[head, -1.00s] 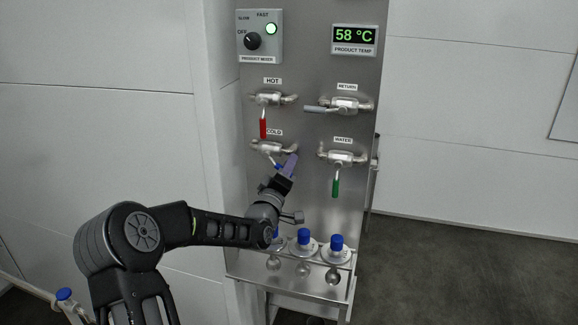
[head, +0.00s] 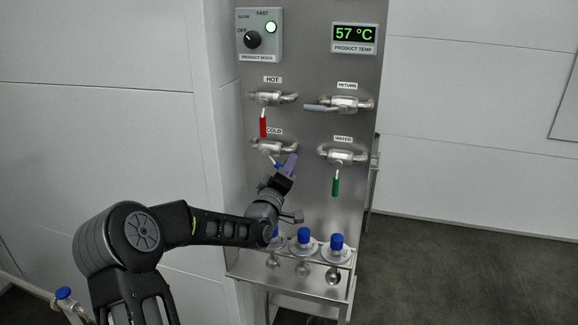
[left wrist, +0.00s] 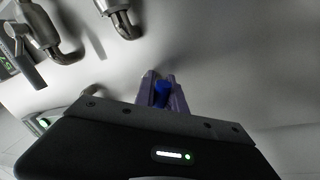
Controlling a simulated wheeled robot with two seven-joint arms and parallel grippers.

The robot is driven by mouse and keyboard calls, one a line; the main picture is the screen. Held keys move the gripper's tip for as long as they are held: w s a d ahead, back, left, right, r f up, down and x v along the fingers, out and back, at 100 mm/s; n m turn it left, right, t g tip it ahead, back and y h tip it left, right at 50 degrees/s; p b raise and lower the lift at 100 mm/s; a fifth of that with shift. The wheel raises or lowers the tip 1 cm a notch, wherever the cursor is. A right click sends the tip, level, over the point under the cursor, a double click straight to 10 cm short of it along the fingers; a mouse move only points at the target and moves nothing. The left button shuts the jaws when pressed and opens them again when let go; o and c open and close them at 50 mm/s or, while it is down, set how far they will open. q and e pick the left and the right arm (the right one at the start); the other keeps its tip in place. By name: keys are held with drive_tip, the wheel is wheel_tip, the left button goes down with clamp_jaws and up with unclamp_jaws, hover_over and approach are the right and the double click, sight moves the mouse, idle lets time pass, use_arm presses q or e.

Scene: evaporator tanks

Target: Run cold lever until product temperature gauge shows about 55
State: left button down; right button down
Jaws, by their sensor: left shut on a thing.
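The cold valve (head: 267,147) sits on the steel panel under the COLD label, with its blue lever (head: 278,166) angled down to the right. My left gripper (head: 287,166) is at that lever. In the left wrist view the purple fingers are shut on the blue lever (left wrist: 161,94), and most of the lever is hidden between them. The product temperature gauge (head: 354,36) at the upper right of the panel reads 57 °C in green. My right gripper is not in view.
The red hot lever (head: 263,127) hangs straight down just above the cold valve. The return lever (head: 315,107) points left, and the green water lever (head: 335,187) hangs down. The mixer box (head: 259,37) has a lit light.

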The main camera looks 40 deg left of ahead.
use_arm(q)
drive_tip(key=s+a+f+m+g+h+b, duration=0.1)
drive_tip(key=a+m+b, duration=0.4)
drive_tip(key=m+b, duration=0.6)
drive_tip(key=shift+s+a+f+m+h, duration=0.15)
drive_tip(key=shift+s+f+m+h, duration=0.3)
drive_tip(key=shift+f+m+h, duration=0.85)
drive_tip(key=shift+f, duration=0.1)
drive_tip(key=c, duration=1.4)
unclamp_jaws()
drive_tip(key=shift+s, duration=0.1)
drive_tip(key=s, duration=0.2)
drive_tip(key=s+b, duration=0.1)
drive_tip(key=s, duration=0.2)
drive_tip(key=s+d, duration=0.1)
drive_tip(key=s, duration=0.1)
drive_tip(key=shift+s+f+b, duration=0.25)
drive_tip(key=shift+b, duration=0.05)
